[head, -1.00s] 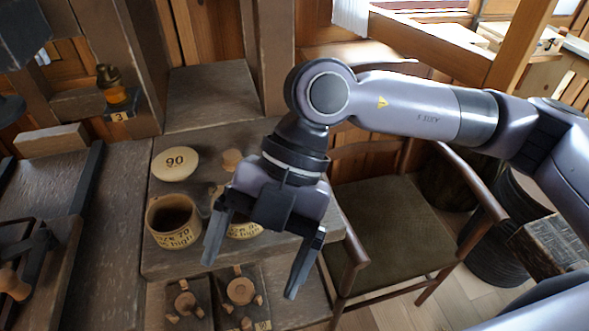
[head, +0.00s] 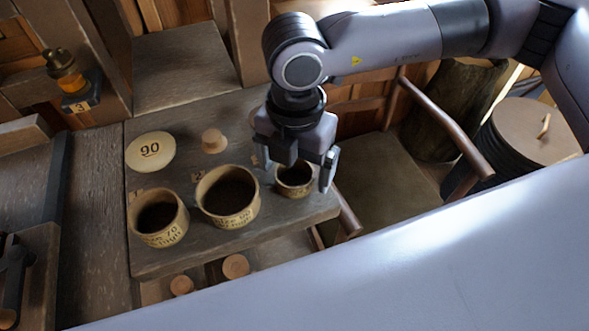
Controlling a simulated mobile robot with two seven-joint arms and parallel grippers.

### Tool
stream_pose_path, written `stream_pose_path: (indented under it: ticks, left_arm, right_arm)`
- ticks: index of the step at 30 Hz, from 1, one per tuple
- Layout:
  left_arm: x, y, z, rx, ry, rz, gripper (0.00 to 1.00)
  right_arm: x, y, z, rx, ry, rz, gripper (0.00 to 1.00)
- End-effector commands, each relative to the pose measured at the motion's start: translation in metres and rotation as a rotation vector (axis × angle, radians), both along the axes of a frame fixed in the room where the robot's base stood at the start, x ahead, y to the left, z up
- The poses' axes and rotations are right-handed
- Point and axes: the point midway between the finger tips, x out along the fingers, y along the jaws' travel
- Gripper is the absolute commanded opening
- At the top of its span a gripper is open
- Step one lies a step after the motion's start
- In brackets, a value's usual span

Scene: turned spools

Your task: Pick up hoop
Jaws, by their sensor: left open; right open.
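Three round, open-topped pale wooden pieces stand on the dark wooden board; I cannot tell which is the hoop. The smallest (head: 294,190) is at the right, near the board's edge. A larger one (head: 232,215) with dark lettering is in the middle, and another lettered one (head: 160,236) is at the left. My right gripper (head: 297,168) points down over the smallest piece, open. Its fingers appear on either side of that piece; contact is not clear. My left gripper is not in view.
A pale disc marked 90 (head: 150,152) and a small wooden knob (head: 214,140) lie behind the open pieces. A chair (head: 372,190) stands right of the board (head: 190,262). A large lilac link of mine covers the lower right.

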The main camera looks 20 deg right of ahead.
Motion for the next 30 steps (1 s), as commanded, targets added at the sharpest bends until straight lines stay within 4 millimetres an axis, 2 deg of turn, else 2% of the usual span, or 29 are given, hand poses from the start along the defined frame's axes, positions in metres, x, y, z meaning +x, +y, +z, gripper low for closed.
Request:
stream_pose_path:
  ticks: [8,9,14,15,25,30]
  left_arm:
    - [0.0,0.0,0.0,0.0,0.0,0.0,0.87]
    - [0.0,0.0,0.0,0.0,0.0,0.0,0.87]
    - [0.0,0.0,0.0,0.0,0.0,0.0,0.87]
    - [0.0,0.0,0.0,0.0,0.0,0.0,0.87]
    - [0.0,0.0,0.0,0.0,0.0,0.0,0.87]
    - [0.0,0.0,-0.001,0.0,0.0,0.0,0.87]
  right_arm:
    - [0.0,0.0,-0.006,0.001,0.0,0.001,0.93]
    - [0.0,0.0,-0.006,0.001,0.0,0.001,0.89]
    - [0.0,0.0,-0.006,0.001,0.0,0.001,0.37]
    - [0.0,0.0,-0.006,0.001,0.0,0.001,0.34]
    - [0.0,0.0,-0.004,0.002,-0.001,0.001,0.33]
    - [0.001,0.001,0.009,0.003,-0.001,0.0,0.33]
